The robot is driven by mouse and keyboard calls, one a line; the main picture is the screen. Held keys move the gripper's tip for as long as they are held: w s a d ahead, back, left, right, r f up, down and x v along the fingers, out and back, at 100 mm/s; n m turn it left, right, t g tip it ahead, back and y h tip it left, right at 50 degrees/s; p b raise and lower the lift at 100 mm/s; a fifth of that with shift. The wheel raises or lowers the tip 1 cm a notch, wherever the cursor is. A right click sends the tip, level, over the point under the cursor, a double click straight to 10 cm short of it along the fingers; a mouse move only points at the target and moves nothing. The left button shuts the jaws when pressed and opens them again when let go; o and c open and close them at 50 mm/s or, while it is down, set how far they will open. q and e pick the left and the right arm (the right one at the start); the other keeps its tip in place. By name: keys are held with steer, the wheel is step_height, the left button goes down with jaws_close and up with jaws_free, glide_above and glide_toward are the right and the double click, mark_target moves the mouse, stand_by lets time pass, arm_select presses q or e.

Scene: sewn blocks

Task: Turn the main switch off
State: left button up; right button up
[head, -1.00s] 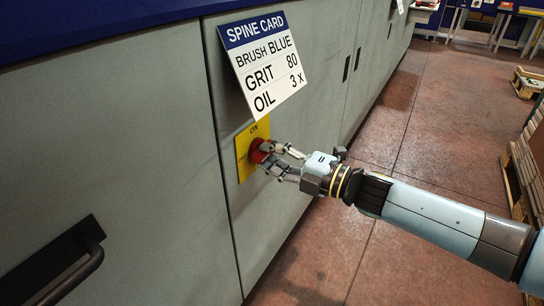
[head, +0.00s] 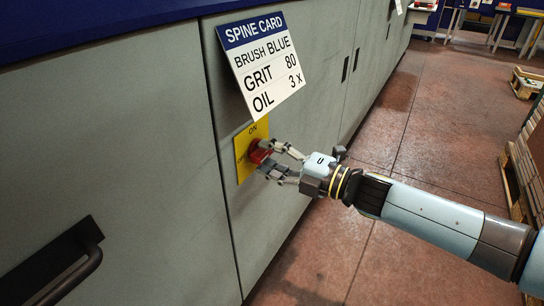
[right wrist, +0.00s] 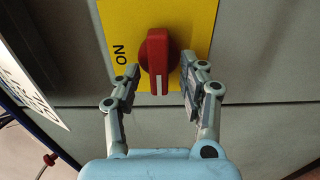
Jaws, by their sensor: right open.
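The main switch is a red rotary knob (head: 258,152) on a yellow plate (head: 242,165) fixed to a grey cabinet front. In the right wrist view the knob (right wrist: 158,55) has a white line at its lower end, a quarter turn from the sideways ON label (right wrist: 119,54) on the plate. In the head view ON is above the knob, with faint lettering to its left. My right gripper (head: 266,157) is open at the knob. In the right wrist view its fingers (right wrist: 166,74) stand on either side of the knob, with gaps. My left gripper is not in view.
A sign reading SPINE CARD (head: 265,62) hangs just above the yellow plate. A dark cabinet handle (head: 75,270) projects at the lower left. The floor (head: 400,150) to the right is clear, with wooden pallets (head: 525,170) at the right edge.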

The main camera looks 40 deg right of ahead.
steer(key=shift+s, duration=0.15)
steer(key=v, duration=1.1)
steer(key=shift+s+d, duration=0.2)
steer(key=shift+s, duration=0.1)
